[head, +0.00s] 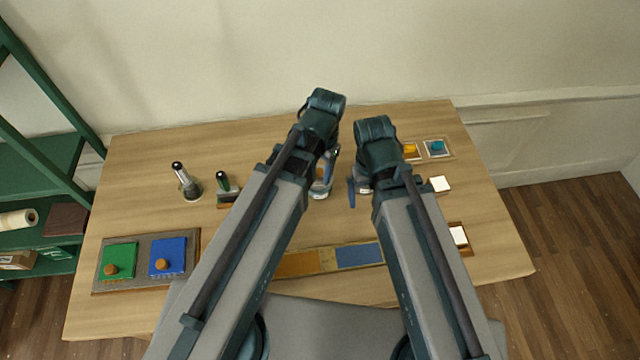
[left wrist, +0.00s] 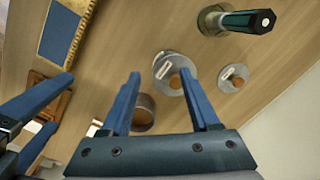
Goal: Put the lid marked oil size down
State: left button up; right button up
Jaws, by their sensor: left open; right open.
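In the left wrist view, a round grey metal lid (left wrist: 163,66) with a pale label and a wooden knob is just beyond my left gripper (left wrist: 160,77), whose blue fingers are open and empty. A second, smaller labelled lid (left wrist: 233,77) with a knob lies to the right. The lettering on both labels is too small to read. A round metal pot (left wrist: 143,113) with a brown inside shows between the fingers, partly hidden. In the head view my left gripper (head: 325,172) and my open right gripper (head: 362,190) are over the table's middle, and my arms hide much around them.
A green-handled tool (left wrist: 240,21) is near the lids. Left on the table (head: 140,215) are a metal stand (head: 187,184), a green-handled stamp (head: 224,187) and a tray with green and blue plates (head: 120,260). A long orange-and-blue board (head: 300,263) lies in front. White blocks (head: 440,184) are right.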

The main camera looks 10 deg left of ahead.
pick_arm(q)
jog(key=s+d+n, duration=0.1)
jog(key=s+n, duration=0.1)
jog(key=s, duration=0.4)
jog(key=shift+d+n, duration=0.35)
jog(key=shift+n, duration=0.05)
notch_tip(320, 180, down, 3)
jog(key=b, duration=0.3)
dwell(0.8)
